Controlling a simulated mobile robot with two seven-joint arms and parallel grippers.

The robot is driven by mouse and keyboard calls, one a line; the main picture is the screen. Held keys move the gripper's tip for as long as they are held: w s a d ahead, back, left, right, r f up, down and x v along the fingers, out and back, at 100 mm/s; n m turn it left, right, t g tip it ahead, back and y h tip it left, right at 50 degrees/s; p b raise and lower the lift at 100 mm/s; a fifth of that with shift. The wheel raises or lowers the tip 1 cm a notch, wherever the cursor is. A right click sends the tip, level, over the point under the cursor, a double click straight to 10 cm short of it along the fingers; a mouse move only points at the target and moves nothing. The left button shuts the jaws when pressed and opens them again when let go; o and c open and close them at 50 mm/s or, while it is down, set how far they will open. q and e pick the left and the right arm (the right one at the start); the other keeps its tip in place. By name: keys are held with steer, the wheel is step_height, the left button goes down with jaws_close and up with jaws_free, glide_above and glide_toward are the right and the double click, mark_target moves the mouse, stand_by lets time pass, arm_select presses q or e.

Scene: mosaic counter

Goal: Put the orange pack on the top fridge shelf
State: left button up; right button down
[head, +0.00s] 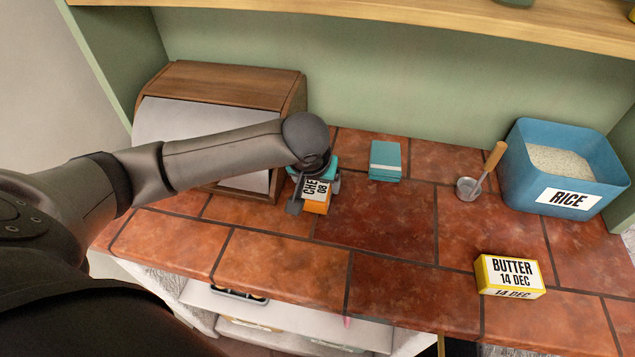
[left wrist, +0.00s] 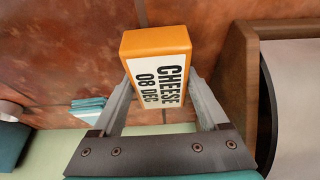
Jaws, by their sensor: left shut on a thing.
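The orange pack (head: 316,202) has a white label, which reads CHEESE 08 DEC in the left wrist view (left wrist: 157,50). In the head view it is at the counter's middle left, partly hidden by my gripper. My left gripper (head: 313,190) is shut on the orange pack, with one finger on each side of it in the left wrist view (left wrist: 163,90). I cannot tell whether the pack touches the counter. No fridge shelf can be made out for certain. My right gripper is not in view.
A wooden bread bin (head: 230,85) stands close behind my left arm. Teal blocks (head: 385,160), a metal scoop (head: 470,187), a blue rice tub (head: 600,185) and a yellow butter pack (head: 509,276) are to the right. White shelving (head: 290,316) shows below the counter's front edge.

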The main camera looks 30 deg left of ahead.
arm_select(q)
steer(key=o, duration=1.5)
steer(key=shift+f, duration=0.1)
steer(key=shift+o, duration=0.2)
